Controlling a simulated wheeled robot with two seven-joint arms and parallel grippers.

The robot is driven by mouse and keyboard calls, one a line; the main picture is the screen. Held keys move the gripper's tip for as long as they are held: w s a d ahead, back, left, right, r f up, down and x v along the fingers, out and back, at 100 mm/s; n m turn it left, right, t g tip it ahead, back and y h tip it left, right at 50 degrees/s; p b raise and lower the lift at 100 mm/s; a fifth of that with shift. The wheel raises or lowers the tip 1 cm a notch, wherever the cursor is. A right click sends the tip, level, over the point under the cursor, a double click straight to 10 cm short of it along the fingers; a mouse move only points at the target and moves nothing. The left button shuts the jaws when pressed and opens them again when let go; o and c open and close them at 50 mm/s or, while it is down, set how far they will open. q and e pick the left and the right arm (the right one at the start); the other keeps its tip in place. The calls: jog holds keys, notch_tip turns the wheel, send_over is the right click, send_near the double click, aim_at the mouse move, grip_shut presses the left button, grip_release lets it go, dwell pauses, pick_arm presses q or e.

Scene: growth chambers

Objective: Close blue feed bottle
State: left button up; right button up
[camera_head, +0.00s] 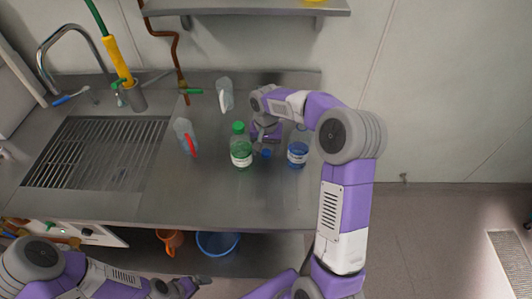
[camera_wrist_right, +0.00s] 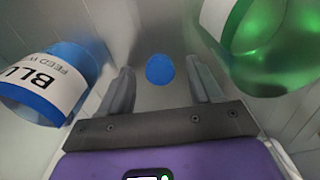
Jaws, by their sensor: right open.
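The blue feed bottle (camera_head: 298,156) stands upright on the counter, with blue liquid low in it and a white label. I see no blue cap on it. It also shows at the left of the right wrist view (camera_wrist_right: 50,85). A small blue cap (camera_head: 266,153) lies on the counter between the blue bottle and a green one; in the right wrist view the cap (camera_wrist_right: 160,69) shows between the fingertips. My right gripper (camera_head: 266,143) is open and empty, close to the cap. My left gripper (camera_head: 184,288) is low in the head view, away from the bottles; its jaws are unclear.
A green bottle (camera_head: 241,150) with a green cap stands just left of the blue cap, close to my right gripper. Two spray bottles (camera_head: 184,137) (camera_head: 225,95) stand farther back and left. A sink with a grate (camera_head: 95,152) is at the left. The counter's front is clear.

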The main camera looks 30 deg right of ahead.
aim_at(266, 152)
jog(key=c, duration=1.1)
pick_arm(q)
notch_tip(266, 152, up, 5)
jog(key=p, duration=0.5)
jog(key=shift+f, duration=0.1)
pick_arm(e)
notch_tip(266, 152, up, 18)
pick_arm(q)
jog(key=shift+c, duration=0.3)
